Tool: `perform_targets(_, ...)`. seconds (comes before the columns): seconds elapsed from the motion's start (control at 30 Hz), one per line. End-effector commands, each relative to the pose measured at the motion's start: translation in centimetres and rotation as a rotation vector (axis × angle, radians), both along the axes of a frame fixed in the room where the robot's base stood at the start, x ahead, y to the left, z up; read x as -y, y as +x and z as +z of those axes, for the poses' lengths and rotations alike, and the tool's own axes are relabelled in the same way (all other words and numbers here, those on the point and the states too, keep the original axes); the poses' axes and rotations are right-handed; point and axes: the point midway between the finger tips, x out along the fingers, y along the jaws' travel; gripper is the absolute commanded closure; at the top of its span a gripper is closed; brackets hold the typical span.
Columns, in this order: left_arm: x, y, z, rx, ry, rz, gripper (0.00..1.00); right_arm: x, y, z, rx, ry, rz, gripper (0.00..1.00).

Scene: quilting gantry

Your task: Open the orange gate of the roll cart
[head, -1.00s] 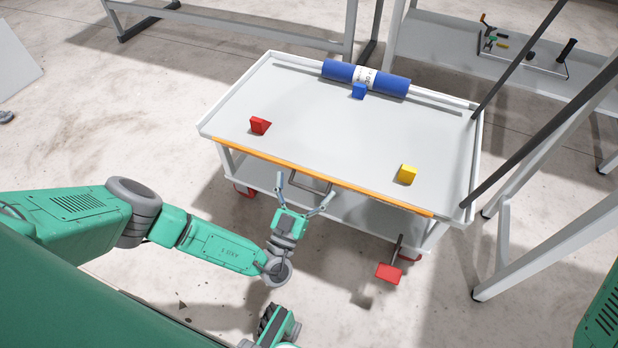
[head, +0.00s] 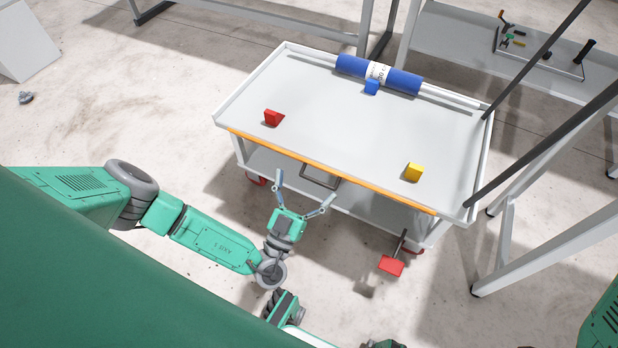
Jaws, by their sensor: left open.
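The roll cart (head: 395,128) is a white-grey cart with a shallow tray top. Its orange gate (head: 270,143) runs as a thin bar along the near long edge and looks upright and shut. A dark loop handle (head: 320,177) hangs below the gate, near its middle. My left gripper (head: 306,187) is open and empty in front of the cart's near side. My right gripper is not recognisable in view.
A red pedal (head: 391,266) sticks out at the front right. Dark gantry bars (head: 540,143) stand close on the right.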

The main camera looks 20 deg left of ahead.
Motion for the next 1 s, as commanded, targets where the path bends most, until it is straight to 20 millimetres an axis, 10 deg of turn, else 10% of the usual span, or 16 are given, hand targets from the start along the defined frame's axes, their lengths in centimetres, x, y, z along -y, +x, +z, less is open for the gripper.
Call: perform_targets(1.0,-0.1,-4.3,3.8,0.0,0.0,0.0,0.0,0.0,0.0,2.9,0.0,0.0,0.0,0.6)
